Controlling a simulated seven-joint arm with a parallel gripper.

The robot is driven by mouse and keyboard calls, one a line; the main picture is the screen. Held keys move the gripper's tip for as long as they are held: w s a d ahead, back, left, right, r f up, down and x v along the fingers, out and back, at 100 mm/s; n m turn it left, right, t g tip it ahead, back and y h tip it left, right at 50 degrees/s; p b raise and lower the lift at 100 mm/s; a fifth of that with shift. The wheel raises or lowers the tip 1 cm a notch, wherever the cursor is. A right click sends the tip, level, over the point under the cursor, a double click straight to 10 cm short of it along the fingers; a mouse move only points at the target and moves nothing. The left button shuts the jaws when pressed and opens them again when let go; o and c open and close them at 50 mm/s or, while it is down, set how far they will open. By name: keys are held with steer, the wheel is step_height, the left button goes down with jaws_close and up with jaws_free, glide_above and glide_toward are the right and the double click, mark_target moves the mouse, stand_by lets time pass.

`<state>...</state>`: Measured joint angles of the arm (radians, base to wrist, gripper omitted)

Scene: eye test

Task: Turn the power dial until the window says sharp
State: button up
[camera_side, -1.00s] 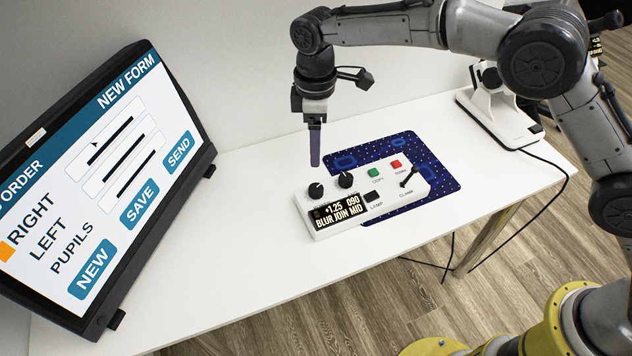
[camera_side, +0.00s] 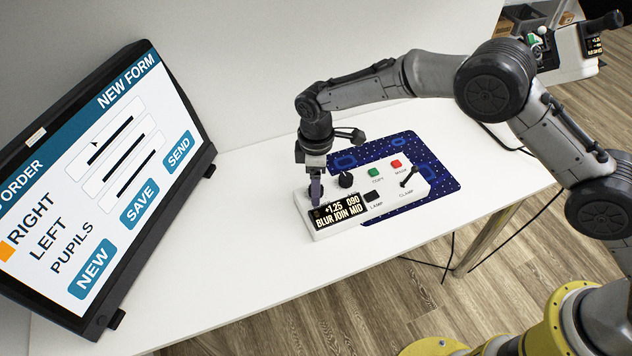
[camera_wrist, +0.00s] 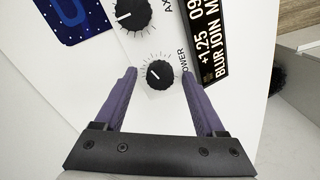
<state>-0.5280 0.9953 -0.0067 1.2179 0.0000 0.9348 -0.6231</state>
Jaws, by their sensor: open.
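The power dial (camera_wrist: 160,74) is a small black knob with a white pointer line, on the white control box (camera_side: 318,234). My gripper (camera_side: 316,203) is low over the left end of the box and hides this dial in the side view. In the wrist view my gripper (camera_wrist: 159,72) is open, with one purple finger on each side of the dial and gaps between. I cannot tell how far down the tips reach. The black window (camera_side: 340,211) reads "+1.25 090 BLUR JOIN MID"; it also shows partly in the wrist view (camera_wrist: 212,45).
A second black dial (camera_side: 346,180) stands close beside. Green (camera_side: 374,172) and red (camera_side: 396,164) buttons, a lamp switch and a clamp lever (camera_side: 408,177) lie right. A blue mat (camera_side: 440,180) is behind. A large screen (camera_side: 110,180) stands left. The front table is clear.

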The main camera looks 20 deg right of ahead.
jaws_close()
steer(key=shift+m, duration=2.8)
steer(key=shift+r, duration=0.1)
jaws_free()
step_height(320, 180, up, 14)
